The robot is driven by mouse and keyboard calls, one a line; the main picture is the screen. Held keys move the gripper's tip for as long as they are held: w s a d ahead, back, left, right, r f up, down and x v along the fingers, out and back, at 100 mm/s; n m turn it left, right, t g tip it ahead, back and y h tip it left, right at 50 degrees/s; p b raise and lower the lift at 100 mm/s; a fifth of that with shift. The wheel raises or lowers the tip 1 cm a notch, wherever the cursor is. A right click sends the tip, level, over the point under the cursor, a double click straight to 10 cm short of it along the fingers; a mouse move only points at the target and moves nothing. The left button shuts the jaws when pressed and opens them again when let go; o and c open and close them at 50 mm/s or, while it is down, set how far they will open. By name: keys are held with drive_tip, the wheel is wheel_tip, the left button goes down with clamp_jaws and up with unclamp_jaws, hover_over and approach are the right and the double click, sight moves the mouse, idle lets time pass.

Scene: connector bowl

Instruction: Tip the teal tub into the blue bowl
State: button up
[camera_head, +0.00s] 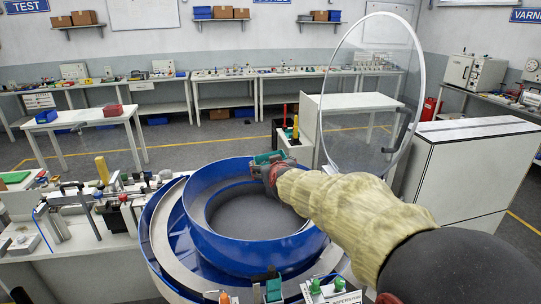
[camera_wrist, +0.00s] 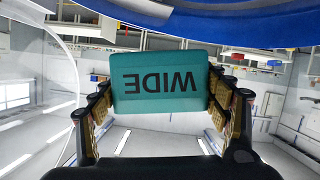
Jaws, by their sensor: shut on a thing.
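The teal tub (camera_head: 268,157) is held above the far part of the blue bowl (camera_head: 236,243) in the head view, mostly hidden by my wrist. In the wrist view the tub (camera_wrist: 163,80) sits between my fingers, with the word WIDE upside down on the face I see. My gripper (camera_wrist: 163,95) is shut on it from both sides. The blue bowl (camera_wrist: 225,14) curves across the top of the wrist view. The bowl's grey floor shows no parts that I can make out. The tub's opening and contents are hidden.
A clear round lid (camera_head: 337,35) stands raised behind the bowl at the right. A white cabinet (camera_head: 470,165) is on the right. A cluttered bench (camera_head: 85,240) adjoins the bowl at the left. Small fixtures (camera_head: 315,287) stand at the bowl's near edge.

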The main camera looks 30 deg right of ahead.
drive_tip(key=shift+s+d+f+n+h+p, duration=0.15)
drive_tip(key=shift+f+n+h+p, duration=0.3)
drive_tip(key=shift+p, duration=1.15)
drive_tip(key=shift+d+n+h+p, duration=0.15)
drive_tip(key=shift+n+p, duration=0.5)
drive_tip(key=shift+p, duration=0.9)
drive_tip(key=shift+s+d+f+n+h+p, duration=0.1)
drive_tip(key=shift+d+f+n+h+p, duration=0.15)
drive_tip(key=shift+f+n+h+p, duration=0.7)
drive_tip(key=shift+d+r+n+p, duration=0.1)
drive_tip(key=shift+r+n+p, duration=0.25)
drive_tip(key=shift+n+p, duration=0.3)
drive_tip(key=shift+d+n+h, duration=0.2)
drive_tip(key=shift+n+h, duration=0.35)
drive_tip(key=shift+n, duration=0.45)
drive_tip(key=n, duration=0.1)
drive_tip(key=n+h+p, duration=0.1)
drive_tip(key=n, duration=0.1)
drive_tip(key=shift+d+r+n+t, duration=0.15)
drive_tip(key=shift+n+t, duration=0.15)
drive_tip(key=shift+t, duration=0.1)
